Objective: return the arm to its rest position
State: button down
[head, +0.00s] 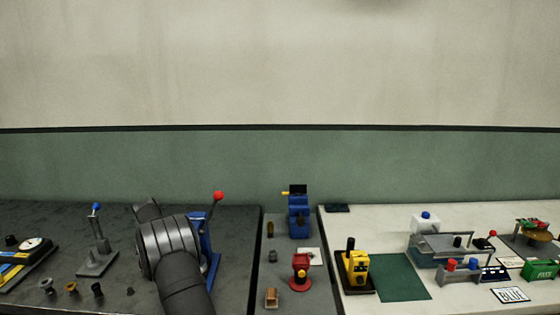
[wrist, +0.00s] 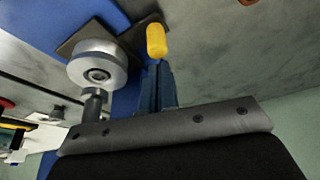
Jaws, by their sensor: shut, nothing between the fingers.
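My dark grey arm rises from the bottom of the head view and bends left over the dark left bench (head: 235,270). It stands in front of a blue lever stand (head: 214,262) with a red knob and partly covers it. My gripper's fingers do not show clearly in the head view. In the wrist view my gripper (wrist: 165,127) is a grey bar with screws over a black body along the bottom, shut and empty.
A blue-knobbed lever (head: 97,255) and several small knobs stand left of my arm. The middle bench holds a blue machine (head: 298,218) and a red piece (head: 301,272). A yellow device (head: 356,268) and green mat (head: 402,278) are right. The wall above is clear.

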notch_tip(320, 180, up, 9)
jog(key=s+n, duration=0.1)
jog(key=s, duration=0.1)
jog(key=shift+s+r, duration=0.2)
jog(key=shift+s, duration=0.05)
jog(key=shift+a, duration=0.1)
jog(key=shift+m, duration=0.5)
jog(key=x, duration=1.1)
jog(key=shift+s+a, duration=0.1)
jog(key=shift+a, duration=0.15)
jog(key=s, duration=1.1)
jog(key=shift+s+f, duration=0.1)
jog(key=shift+s, duration=0.4)
